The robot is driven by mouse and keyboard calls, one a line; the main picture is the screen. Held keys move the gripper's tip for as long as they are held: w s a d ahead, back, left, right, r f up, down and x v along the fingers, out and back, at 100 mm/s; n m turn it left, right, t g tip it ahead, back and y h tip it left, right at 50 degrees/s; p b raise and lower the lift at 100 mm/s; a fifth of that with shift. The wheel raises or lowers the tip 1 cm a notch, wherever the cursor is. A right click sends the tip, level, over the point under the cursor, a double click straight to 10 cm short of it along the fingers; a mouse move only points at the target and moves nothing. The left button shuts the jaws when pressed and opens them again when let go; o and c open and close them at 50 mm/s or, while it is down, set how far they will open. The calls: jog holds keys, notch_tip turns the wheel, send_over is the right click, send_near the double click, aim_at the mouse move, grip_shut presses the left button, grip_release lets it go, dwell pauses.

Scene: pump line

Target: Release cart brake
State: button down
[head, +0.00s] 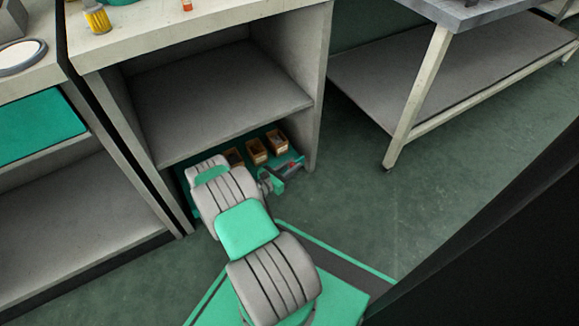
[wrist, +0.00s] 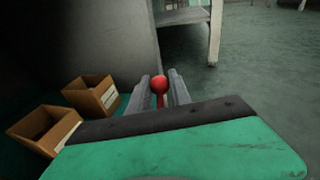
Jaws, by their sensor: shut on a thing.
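A red ball-ended knob (wrist: 159,84), which looks like the brake handle, sits between the two grey fingers of my gripper (wrist: 160,78) in the wrist view. My gripper is shut on it. In the head view my gripper (head: 289,172) is at the right front of the low green cart (head: 294,156), with a small spot of red at its fingers. The cart stands under the shelf of a grey bench. The lower part of the handle is hidden by my gripper body.
Several small open brown boxes stand on the cart, one at its right (head: 277,141) and others beside it; two show in the wrist view, one nearer my gripper (wrist: 93,96). The bench's side panel (head: 318,95) rises close by. Green floor (head: 370,205) to the right is clear.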

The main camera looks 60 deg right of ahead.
jog(key=c, duration=1.5)
grip_release()
jog(key=shift+o, duration=0.2)
jog(key=p+v, duration=0.2)
jog(key=v, duration=0.5)
jog(key=shift+a, duration=0.35)
jog(key=shift+r, duration=0.1)
jog(key=shift+c, duration=0.4)
